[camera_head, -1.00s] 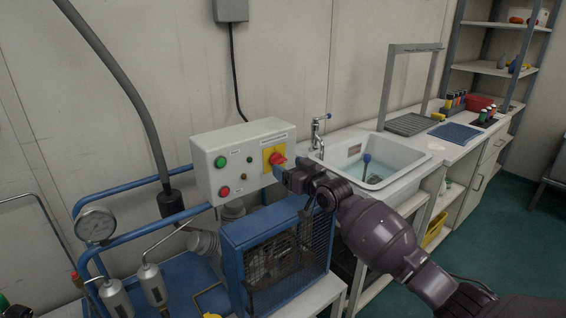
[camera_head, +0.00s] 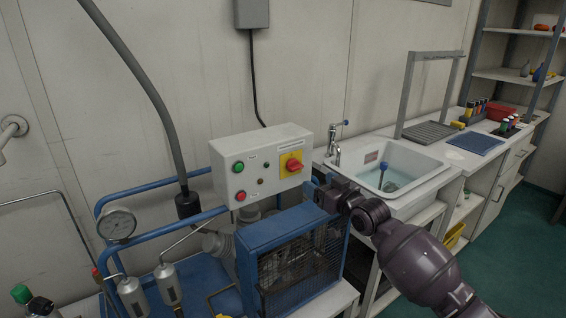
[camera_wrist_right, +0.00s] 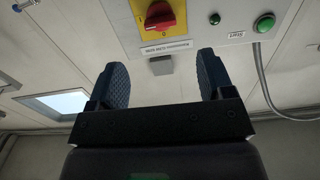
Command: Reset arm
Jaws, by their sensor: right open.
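My right gripper (camera_head: 318,185) is just below and to the right of the white control box, over the blue compressor frame, apart from the box. In the right wrist view its two blue-padded fingers (camera_wrist_right: 162,80) are spread apart with nothing between them. The red rotary switch (camera_head: 294,165) on its yellow plate sits at the right of the control box (camera_head: 225,182). The switch also shows in the right wrist view (camera_wrist_right: 161,17), beyond the fingers. My left gripper is not in view.
A blue-framed compressor (camera_head: 262,238) stands below the box. A pressure gauge (camera_head: 116,224) and blue pipes are at the left. A sink (camera_head: 425,164) with a tap (camera_head: 337,150) is at the right, with a blue tray (camera_head: 473,143) further along the counter. Green floor is free at right.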

